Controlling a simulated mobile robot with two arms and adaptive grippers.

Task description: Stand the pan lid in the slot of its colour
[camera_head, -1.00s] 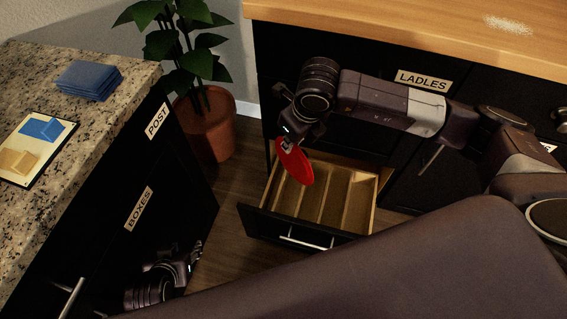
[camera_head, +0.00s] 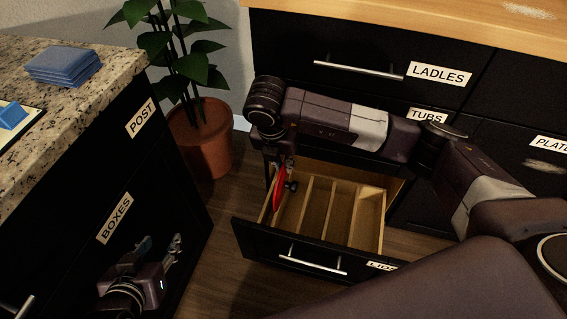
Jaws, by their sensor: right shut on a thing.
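The red pan lid (camera_head: 279,190) is seen nearly edge-on, upright, at the left end of the open drawer (camera_head: 316,265). A small dark knob (camera_head: 292,186) shows on its right side. My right gripper (camera_head: 284,172) points down and is shut on the lid. The drawer has several slots between wooden dividers (camera_head: 328,212). The lid is at the leftmost slot; I cannot tell whether its lower edge is inside it. No slot colours can be made out. My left gripper (camera_head: 160,245) is open and empty at the lower left, by the dark cabinet.
A granite counter (camera_head: 100,100) at the left holds blue folded cloths (camera_head: 64,66). A potted plant (camera_head: 202,140) stands between the counter and the dark cabinets. The LADLES drawer (camera_head: 360,55) is shut above the open drawer. My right arm crosses above the open drawer.

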